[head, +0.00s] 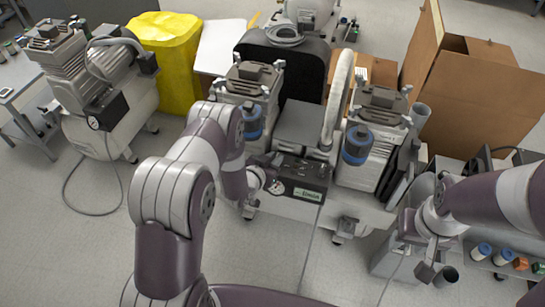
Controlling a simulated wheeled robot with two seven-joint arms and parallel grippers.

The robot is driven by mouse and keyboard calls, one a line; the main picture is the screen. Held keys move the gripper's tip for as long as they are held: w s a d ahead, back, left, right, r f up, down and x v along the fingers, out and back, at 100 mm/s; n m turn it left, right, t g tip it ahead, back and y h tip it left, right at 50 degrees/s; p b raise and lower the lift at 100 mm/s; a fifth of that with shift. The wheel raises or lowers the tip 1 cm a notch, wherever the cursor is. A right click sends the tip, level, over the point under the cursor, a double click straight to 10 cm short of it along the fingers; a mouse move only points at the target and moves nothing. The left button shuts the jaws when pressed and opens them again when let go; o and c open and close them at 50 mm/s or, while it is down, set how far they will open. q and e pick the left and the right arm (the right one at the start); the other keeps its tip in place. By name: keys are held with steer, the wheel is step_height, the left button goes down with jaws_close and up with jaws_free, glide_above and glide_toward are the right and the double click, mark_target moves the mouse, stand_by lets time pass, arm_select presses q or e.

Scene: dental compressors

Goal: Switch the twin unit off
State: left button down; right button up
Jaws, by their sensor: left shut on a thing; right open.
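The twin unit (297,135) stands in the middle of the head view, with two ribbed motor heads, blue-capped filters and a curved grey hose. Its dark control box (305,178), with small controls on top and a green-white label, faces me at the front. My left gripper (270,180) is at the left end of this box, beside a round gauge (277,187). It is shut on a small part there, which its fingers and wrist mostly hide. I cannot read the switch position. My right gripper (430,262) is open and empty, right of the unit, pointing down.
Another compressor (108,95) stands at the left, next to a yellow-covered bin (168,50). Cardboard boxes (465,95) stand behind at the right. A low shelf with small bottles (503,256) is by my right arm. Cables cross the floor; the front left floor is clear.

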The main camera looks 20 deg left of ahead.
arm_select(q)
steer(key=shift+d+n+t+y, duration=0.2)
steer(key=shift+n+t+y, duration=0.1)
steer(key=shift+n+y, duration=0.85)
steer(key=shift+y, duration=0.35)
steer(key=c, duration=1.1)
jaws_free()
steer(key=shift+c, duration=0.2)
steer(key=p+v, duration=0.4)
steer(key=v, duration=0.8)
steer(key=shift+s+r, duration=0.2)
steer(key=shift+s, duration=0.1)
